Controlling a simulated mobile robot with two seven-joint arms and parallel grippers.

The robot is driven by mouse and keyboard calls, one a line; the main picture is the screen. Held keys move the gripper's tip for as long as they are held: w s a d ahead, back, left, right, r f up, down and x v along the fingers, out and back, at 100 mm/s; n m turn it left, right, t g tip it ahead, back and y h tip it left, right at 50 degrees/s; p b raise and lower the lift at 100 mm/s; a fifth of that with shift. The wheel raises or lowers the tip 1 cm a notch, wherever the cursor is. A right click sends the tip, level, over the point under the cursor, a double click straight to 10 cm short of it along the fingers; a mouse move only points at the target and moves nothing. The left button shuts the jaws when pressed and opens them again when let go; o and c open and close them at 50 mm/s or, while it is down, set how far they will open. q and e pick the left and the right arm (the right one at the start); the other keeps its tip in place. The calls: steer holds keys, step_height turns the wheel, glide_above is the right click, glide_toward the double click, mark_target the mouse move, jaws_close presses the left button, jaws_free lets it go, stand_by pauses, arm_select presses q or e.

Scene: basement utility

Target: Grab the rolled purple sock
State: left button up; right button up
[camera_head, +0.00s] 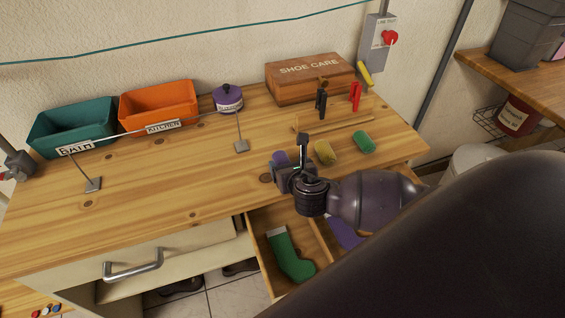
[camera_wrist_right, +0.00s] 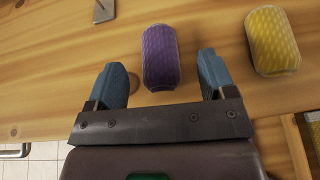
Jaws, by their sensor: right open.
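The rolled purple sock (camera_wrist_right: 161,56) lies on the wooden tabletop, seen whole in the right wrist view. In the head view only a small part of it (camera_head: 280,157) shows behind my right gripper (camera_head: 284,170). In the right wrist view my right gripper (camera_wrist_right: 163,80) is open, with one blue finger on each side of the sock's near end. My left gripper is in neither view.
A rolled yellow sock (camera_head: 325,153) and a green one (camera_head: 364,142) lie to the right. An open drawer below holds a flat green sock (camera_head: 290,257). A teal bin (camera_head: 70,125), an orange bin (camera_head: 158,105) and a shoe care box (camera_head: 308,78) stand behind. The tabletop left is mostly clear.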

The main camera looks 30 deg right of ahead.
mark_target(282, 159)
steer(key=shift+x, duration=1.85)
steer(key=shift+a, duration=0.2)
steer(key=shift+c, duration=0.2)
steer(key=c, duration=0.9)
